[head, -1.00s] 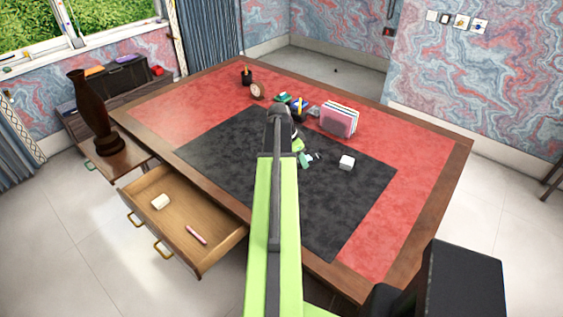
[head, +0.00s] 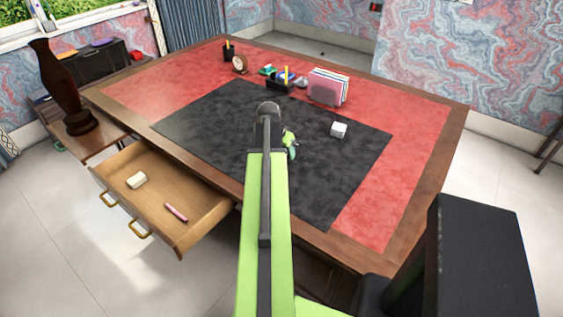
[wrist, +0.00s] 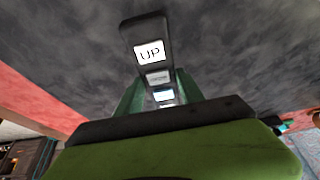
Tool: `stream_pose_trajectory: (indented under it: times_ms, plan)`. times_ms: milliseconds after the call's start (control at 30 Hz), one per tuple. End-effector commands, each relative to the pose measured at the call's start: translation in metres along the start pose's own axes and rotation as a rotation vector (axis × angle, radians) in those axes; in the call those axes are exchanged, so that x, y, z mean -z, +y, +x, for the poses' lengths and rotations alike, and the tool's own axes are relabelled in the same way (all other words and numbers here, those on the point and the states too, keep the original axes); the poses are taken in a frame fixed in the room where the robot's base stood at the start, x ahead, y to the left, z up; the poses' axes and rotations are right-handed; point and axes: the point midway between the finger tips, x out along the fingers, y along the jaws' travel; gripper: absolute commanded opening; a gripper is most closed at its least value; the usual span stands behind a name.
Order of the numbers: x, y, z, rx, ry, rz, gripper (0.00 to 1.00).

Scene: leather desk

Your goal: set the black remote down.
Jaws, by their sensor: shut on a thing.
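The black remote (wrist: 150,52) is in the wrist view, with a white label reading "UP" near its far end and smaller pale labels behind it. My gripper (wrist: 159,92) is shut on it, one green finger on each side. The near part of the remote is hidden behind my gripper's body. The remote is over the black desk surface; I cannot tell whether it touches. In the head view only a little of my gripper (head: 290,146) shows right of my arm, over the black centre panel (head: 215,125), and the remote is not visible.
A small white block (head: 339,129) lies right of my gripper. Behind are a letter holder (head: 325,88), a desk organizer (head: 278,82), a clock (head: 239,63) and a pen cup (head: 228,52). The open drawer (head: 195,215) juts out at left. The panel's left part is clear.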

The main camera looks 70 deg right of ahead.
Motion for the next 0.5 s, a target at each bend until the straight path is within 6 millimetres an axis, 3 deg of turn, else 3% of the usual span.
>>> stream_pose_trajectory:
  times_ms: [33,133,333,500]
  plan:
    - [-0.001,-0.01,0.01,0.0,0.0,-0.002,0.0]
    - [-0.002,-0.019,0.013,0.0,0.0,-0.001,0.0]
    - [-0.004,-0.019,0.016,0.0,0.0,0.001,0.0]
    - [-0.016,-0.019,0.044,0.0,0.0,0.001,0.0]
